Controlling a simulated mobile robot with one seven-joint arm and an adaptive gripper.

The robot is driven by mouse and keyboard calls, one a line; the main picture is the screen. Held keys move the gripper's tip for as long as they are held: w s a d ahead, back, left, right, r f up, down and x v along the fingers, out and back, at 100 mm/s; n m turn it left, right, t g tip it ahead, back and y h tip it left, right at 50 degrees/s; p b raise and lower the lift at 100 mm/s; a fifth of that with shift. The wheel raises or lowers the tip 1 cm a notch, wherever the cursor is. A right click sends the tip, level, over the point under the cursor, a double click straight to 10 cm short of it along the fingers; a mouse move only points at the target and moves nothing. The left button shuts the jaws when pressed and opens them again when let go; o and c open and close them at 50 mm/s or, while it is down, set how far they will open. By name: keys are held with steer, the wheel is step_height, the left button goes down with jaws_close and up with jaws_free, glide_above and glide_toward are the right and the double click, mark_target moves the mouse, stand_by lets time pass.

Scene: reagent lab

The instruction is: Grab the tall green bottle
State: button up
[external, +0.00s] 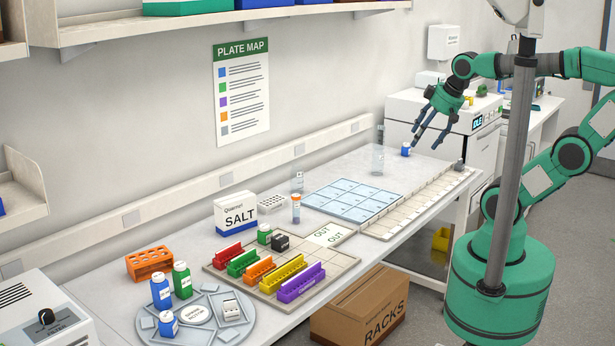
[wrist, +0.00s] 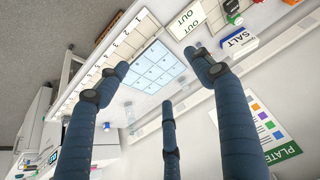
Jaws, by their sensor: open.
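The tall green bottle (external: 182,280) stands upright at the near left of the bench in the external view, on the round grey tray (external: 236,336). A blue bottle (external: 160,290) stands close on its left. My gripper (external: 426,139) is far off at the right end of the bench, up in the air with its fingers spread and nothing between them. In the wrist view its dark fingers (wrist: 163,78) are apart over the bench. I cannot make out the tall green bottle in the wrist view.
A shorter green bottle (external: 264,235) stands by the coloured racks. An orange rack (external: 150,263), a salt box (external: 235,213) and another blue bottle (external: 168,325) are nearby. A clear cylinder (external: 378,155) stands near my gripper. The pale blue grid (external: 352,199) lies flat and empty.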

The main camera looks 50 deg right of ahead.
steer(key=w+a+r+n+p, duration=0.15)
steer(key=w+a+r, duration=0.3)
steer(key=w, duration=0.45)
steer(key=w+a+r+n+y+p, duration=0.1)
steer(key=w+a+n+y+p, duration=0.1)
steer(key=w+a, duration=1.25)
steer(key=n+g+y+p, duration=0.1)
steer(key=n+g+p, duration=0.1)
steer(key=n+p, duration=0.35)
glide_above(181, 264)
steer(key=s+d, duration=0.3)
steer(key=s, duration=0.1)
step_height(181, 264, down, 22)
steer(key=f, duration=0.1)
steer(key=shift+w+d+r, duration=0.1)
steer(key=shift+w+r, duration=0.1)
steer(key=shift+r, duration=0.05)
steer(key=shift+x, duration=4.3)
